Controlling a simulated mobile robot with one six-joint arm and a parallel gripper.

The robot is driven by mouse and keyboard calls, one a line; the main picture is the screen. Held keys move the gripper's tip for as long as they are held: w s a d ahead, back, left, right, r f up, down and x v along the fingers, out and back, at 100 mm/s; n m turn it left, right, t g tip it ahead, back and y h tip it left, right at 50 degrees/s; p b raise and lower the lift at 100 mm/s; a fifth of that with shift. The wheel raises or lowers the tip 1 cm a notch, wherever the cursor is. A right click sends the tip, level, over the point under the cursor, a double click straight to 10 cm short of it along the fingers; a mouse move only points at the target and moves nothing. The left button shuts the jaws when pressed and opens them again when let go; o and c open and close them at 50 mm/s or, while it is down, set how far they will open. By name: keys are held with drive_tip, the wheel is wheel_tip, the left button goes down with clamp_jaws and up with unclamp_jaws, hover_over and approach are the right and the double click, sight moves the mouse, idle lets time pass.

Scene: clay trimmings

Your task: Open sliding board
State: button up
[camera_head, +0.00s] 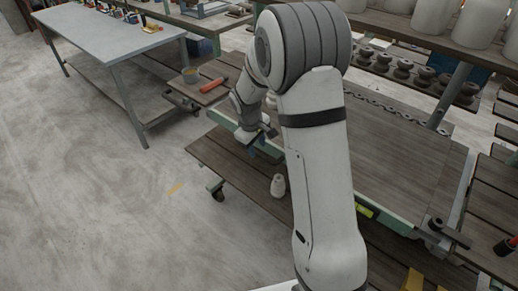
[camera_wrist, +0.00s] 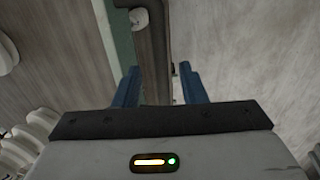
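The wide wooden board (camera_head: 400,150) lies flat on a green-edged table at right of the head view, partly hidden behind my arm. I cannot tell for sure that it is the sliding board. My gripper (camera_head: 262,141) is at the table's left edge in the head view, small and partly hidden. In the wrist view, my gripper (camera_wrist: 158,68) has its two blue fingers apart. A dark brown bar (camera_wrist: 155,45) runs between and beyond them, beside a green strip (camera_wrist: 120,42). Gaps seem to show beside the bar; contact is unclear.
A grey worktable (camera_head: 110,35) with tools stands at the upper left. A lower wooden shelf (camera_head: 235,170) holds a pale bottle-like piece (camera_head: 278,186). Dark round parts (camera_head: 405,68) line the back. The concrete floor (camera_head: 90,200) at left is clear.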

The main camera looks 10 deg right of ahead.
drive_tip(key=shift+w+d+f, duration=0.1)
drive_tip(key=shift+d+f, duration=0.05)
drive_tip(key=shift+f, duration=0.5)
drive_tip(key=shift+w+d+f, duration=0.1)
drive_tip(key=shift+f, duration=0.5)
clamp_jaws()
drive_tip(key=shift+d+r, duration=0.1)
drive_tip(key=shift+s, duration=0.15)
